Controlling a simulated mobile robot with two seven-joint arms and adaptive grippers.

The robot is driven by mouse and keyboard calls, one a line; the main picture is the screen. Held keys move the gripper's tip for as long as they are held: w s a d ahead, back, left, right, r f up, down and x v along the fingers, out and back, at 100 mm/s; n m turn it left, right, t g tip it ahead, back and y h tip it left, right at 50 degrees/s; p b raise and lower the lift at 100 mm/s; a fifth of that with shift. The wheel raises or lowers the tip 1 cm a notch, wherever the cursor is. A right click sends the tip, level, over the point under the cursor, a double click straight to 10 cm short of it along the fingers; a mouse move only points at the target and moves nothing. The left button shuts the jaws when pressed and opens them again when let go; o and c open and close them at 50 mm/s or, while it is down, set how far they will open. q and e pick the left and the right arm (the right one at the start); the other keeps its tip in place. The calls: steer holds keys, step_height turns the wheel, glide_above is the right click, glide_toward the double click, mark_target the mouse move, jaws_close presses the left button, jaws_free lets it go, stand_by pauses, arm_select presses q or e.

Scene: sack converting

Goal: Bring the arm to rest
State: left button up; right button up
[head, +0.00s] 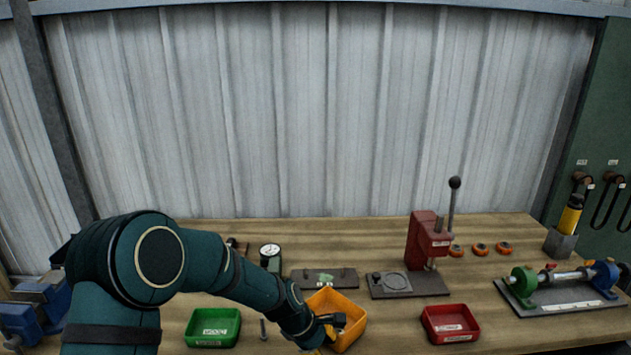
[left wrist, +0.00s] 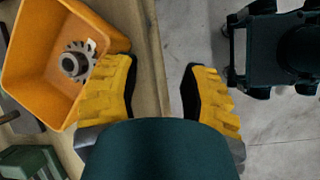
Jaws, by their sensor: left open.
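My left arm comes in from the left in the head view and reaches down to the front of the bench beside the orange bin. Its left gripper is mostly cut off or hidden there, with a bit of yellow finger (head: 315,351) at the bottom edge. In the left wrist view the gripper (left wrist: 158,80) is open, with nothing between its yellow fingers, over the bench's front edge. The orange bin (left wrist: 28,62) lies to the left of the fingers, with a grey toothed gear (left wrist: 75,63) in it. My right gripper is in neither view.
On the wooden bench (head: 380,236) stand a green bin (head: 213,328), a red bin (head: 451,324), a red lever press (head: 422,240) and a shaft fixture (head: 560,285). A blue vise (head: 40,305) is at the left. Open floor (left wrist: 275,150) lies beyond the bench edge.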

arm_select(q)
steer(key=s+a+f+m, duration=0.6)
steer(key=s, duration=0.3)
steer(key=s+a+f+m+t+y+b, duration=0.1)
steer(key=s+a+f+m, duration=0.5)
steer(key=s, duration=0.3)
steer(key=shift+a+f+m+y, duration=0.15)
steer(key=shift+f+m+y, duration=0.15)
steer(key=shift+f, duration=0.35)
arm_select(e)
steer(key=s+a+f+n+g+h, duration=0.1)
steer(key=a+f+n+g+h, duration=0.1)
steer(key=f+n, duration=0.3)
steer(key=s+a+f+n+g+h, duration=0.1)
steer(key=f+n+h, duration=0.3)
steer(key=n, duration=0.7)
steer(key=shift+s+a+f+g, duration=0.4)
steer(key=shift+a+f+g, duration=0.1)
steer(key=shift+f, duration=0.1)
